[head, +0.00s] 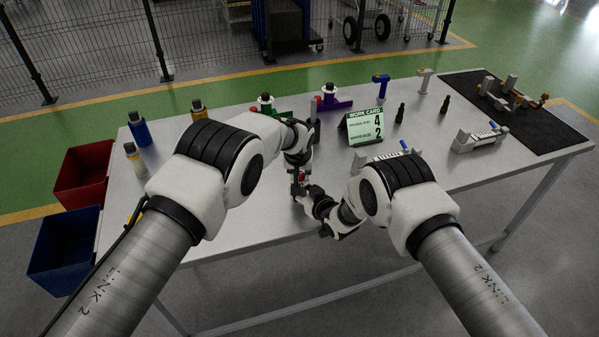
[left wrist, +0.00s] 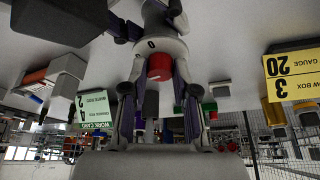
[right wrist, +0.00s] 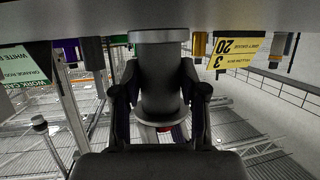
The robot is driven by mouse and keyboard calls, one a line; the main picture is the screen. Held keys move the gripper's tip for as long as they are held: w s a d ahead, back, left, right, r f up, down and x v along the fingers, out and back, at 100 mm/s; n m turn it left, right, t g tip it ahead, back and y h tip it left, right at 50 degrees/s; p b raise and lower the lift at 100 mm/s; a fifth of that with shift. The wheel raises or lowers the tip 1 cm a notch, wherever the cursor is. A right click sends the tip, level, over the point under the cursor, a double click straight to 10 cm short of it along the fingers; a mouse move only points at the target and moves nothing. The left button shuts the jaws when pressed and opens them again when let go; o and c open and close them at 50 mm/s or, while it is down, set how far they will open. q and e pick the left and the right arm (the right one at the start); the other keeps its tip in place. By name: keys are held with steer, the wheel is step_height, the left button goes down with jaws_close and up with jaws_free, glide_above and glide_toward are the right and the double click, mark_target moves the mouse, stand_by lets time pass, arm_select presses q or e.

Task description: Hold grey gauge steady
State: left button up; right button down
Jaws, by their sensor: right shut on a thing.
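The grey gauge (right wrist: 160,85) is a grey cylinder with a wider collar and flange. It stands upright between the fingers of my right gripper (right wrist: 160,100), which is shut on it. In the head view the gauge is mostly hidden by my arms, and a small red part shows there. My left gripper (left wrist: 160,75) is close to the gauge. Its fingers are apart on either side of a red cap (left wrist: 160,67), with narrow gaps seeming to show at the sides. Both grippers meet near the table's front edge in the head view.
The work card (head: 364,127) stands right of the grippers. A grey fixture (head: 480,138) sits by the black mat (head: 520,115). Several bottle-like gauges stand at the back left, including a blue one (head: 139,130). Red (head: 82,175) and blue (head: 62,250) bins are off the left edge.

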arm_select(q)
steer(key=o, duration=0.4)
steer(key=shift+c, duration=0.2)
